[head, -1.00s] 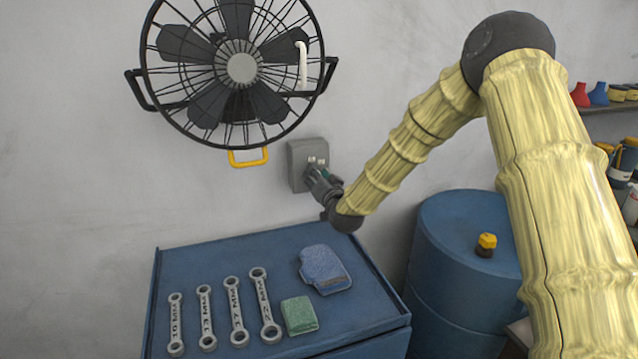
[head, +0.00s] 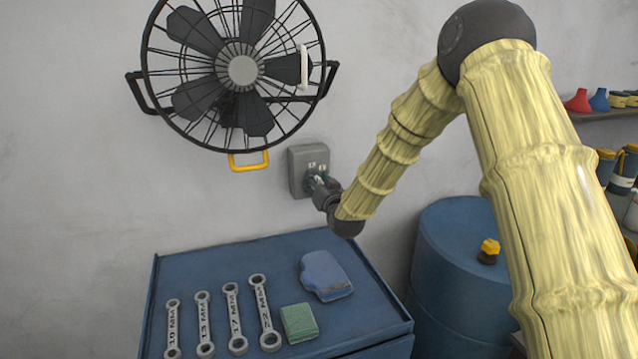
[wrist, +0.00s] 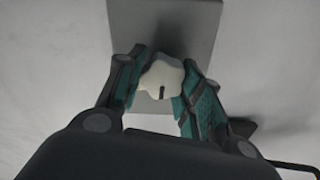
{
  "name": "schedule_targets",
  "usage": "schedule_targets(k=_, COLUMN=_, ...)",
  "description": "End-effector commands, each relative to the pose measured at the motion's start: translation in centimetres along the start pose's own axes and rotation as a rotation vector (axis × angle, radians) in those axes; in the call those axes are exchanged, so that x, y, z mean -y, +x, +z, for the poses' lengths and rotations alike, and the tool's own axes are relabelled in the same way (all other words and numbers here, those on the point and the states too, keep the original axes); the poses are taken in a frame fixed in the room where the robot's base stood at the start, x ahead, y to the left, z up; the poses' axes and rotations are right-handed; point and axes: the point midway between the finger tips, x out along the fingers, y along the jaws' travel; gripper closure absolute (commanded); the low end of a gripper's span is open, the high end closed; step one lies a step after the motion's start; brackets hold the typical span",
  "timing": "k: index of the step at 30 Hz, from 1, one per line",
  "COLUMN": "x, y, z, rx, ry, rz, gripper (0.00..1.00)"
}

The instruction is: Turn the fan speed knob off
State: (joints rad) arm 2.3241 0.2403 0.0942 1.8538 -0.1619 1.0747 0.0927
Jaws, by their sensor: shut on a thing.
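The grey fan control box (head: 296,160) is mounted on the wall below and right of the black fan (head: 242,70). The box also shows in the wrist view (wrist: 190,30). My gripper (head: 314,182) is at the lower front of the box. In the wrist view my gripper (wrist: 162,92) has its two green-padded fingers on either side of a pale, lobed knob (wrist: 162,78), shut on it. A dark mark on the knob points toward the bottom of the picture. In the head view the knob is hidden behind my gripper.
A blue barrel (head: 455,240) is to the right. A yellow handle (head: 249,161) is under the fan.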

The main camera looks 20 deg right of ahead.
Motion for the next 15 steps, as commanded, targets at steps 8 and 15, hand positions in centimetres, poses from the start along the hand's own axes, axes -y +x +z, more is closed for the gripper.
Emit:
schedule_targets(k=8, x=0.07, y=-0.08, z=0.3, rx=0.005, ry=0.0, rz=-0.001, gripper=0.88)
schedule_targets(k=15, x=-0.01, y=-0.07, z=0.22, rx=0.004, ry=0.001, rz=0.0, gripper=0.41)
